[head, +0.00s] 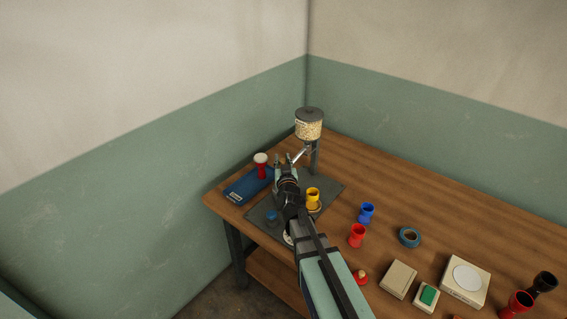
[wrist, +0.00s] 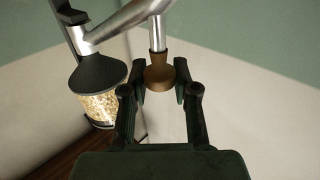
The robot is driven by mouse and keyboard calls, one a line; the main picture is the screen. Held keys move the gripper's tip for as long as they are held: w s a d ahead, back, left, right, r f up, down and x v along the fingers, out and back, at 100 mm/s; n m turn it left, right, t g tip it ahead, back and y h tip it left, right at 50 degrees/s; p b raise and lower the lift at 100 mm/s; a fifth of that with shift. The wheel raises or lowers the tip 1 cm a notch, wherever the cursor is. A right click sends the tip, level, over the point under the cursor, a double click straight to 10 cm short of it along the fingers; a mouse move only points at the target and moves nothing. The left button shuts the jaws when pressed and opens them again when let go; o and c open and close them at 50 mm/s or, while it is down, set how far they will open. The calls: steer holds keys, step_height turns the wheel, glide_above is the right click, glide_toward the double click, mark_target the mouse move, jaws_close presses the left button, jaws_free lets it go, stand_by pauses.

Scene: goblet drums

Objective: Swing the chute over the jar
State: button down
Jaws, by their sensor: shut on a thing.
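The chute (head: 300,155) is a silvery tube below a grain-filled hopper (head: 308,128); it also shows in the wrist view (wrist: 118,22). The chute's outlet is not clear in either view.
A red goblet with a white top (head: 261,166) stands at the blue mat (head: 243,188) on the left. Blue (head: 366,213) and red (head: 357,235) goblets, a tape roll (head: 409,237) and several boxes stand to the right. Walls close off the back corner.

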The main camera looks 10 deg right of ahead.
steer(key=shift+w+b, duration=0.15)
steer(key=shift+b, duration=0.2)
steer(key=shift+w+r+b, duration=0.1)
steer(key=shift+w+b, duration=0.05)
steer(key=shift+b, duration=0.25)
steer(key=shift+w+r+y+b, duration=0.15)
steer(key=shift+y+b, duration=0.15)
steer(key=shift+b, duration=1.05)
steer(key=b, duration=0.3)
steer(key=shift+a+n+b, duration=0.1)
steer(key=shift+n+b, duration=0.2)
steer(key=shift+b, duration=0.1)
